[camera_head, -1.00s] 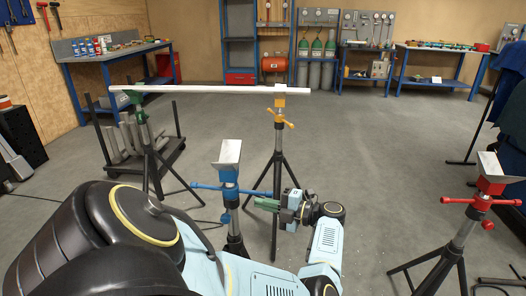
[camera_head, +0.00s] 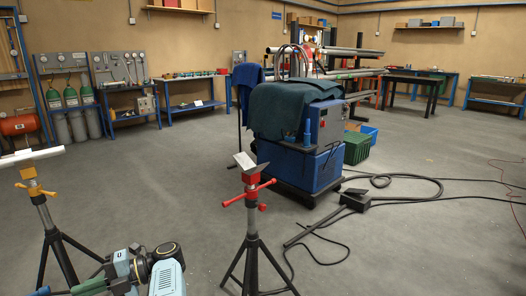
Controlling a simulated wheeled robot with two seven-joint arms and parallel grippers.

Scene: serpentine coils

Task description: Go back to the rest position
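One of my grippers (camera_head: 80,289) shows at the bottom left of the head view, pointing left. It appears to be my left one, the same arm as in the earlier frame. Its green fingers sit low near the legs of the yellow-topped stand (camera_head: 34,188), and whether they touch is too small to tell. I see nothing held in them. My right gripper is not in view.
A red-topped tripod stand (camera_head: 248,190) stands at centre front. A blue welding machine (camera_head: 310,165) is behind it, with cables (camera_head: 400,190) on the floor to the right. The left-middle floor is clear.

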